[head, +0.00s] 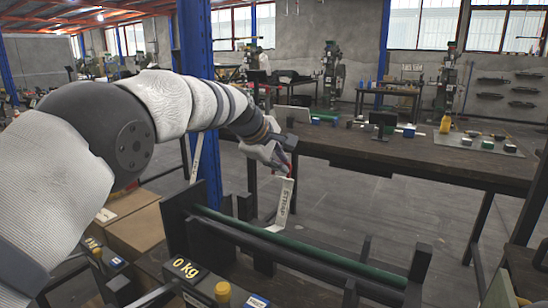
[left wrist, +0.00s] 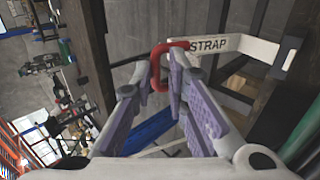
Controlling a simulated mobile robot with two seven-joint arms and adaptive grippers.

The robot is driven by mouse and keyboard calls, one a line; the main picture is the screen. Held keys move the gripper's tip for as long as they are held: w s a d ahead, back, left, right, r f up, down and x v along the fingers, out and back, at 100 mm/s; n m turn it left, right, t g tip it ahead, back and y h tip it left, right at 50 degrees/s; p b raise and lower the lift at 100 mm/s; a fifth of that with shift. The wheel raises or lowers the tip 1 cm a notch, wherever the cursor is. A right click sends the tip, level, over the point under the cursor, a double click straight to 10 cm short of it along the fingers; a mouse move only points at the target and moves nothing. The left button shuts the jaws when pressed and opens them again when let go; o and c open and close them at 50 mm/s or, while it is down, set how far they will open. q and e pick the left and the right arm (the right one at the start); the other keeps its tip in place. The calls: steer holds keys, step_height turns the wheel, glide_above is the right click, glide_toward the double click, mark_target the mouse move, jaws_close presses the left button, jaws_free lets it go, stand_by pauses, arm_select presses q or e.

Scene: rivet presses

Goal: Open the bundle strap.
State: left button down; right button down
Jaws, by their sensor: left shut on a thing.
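The white bundle strap (head: 284,203), marked STRAP, stands up from the rack in the head view, and its lower part bends toward the rods. It also shows in the left wrist view (left wrist: 240,46), running to the right from a red loop (left wrist: 155,68). My left gripper (head: 281,163) is at the strap's upper end. In the left wrist view my left gripper (left wrist: 161,82) has its fingers closed on the red loop. A green rod (head: 300,244) lies in the black rack (head: 345,268) below. My right gripper is in neither view.
A dark workbench (head: 430,160) with several small parts stands behind the rack. A blue post (head: 203,120) rises behind my left arm. Cardboard boxes (head: 135,225) sit left of the rack. Open floor lies right of the rack.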

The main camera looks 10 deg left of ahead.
arm_select(q)
steer(key=shift+w+a+f, duration=0.1)
steer(key=shift+w+f, duration=0.05)
steer(key=shift+f, duration=0.4)
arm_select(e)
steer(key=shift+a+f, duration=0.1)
arm_select(q)
steer(key=c, duration=2)
jaws_free()
steer(key=shift+f, duration=0.1)
steer(key=v, duration=1.3)
steer(key=shift+w+d+r, duration=0.2)
steer(key=shift+d+r, duration=0.05)
steer(key=shift+r, duration=0.05)
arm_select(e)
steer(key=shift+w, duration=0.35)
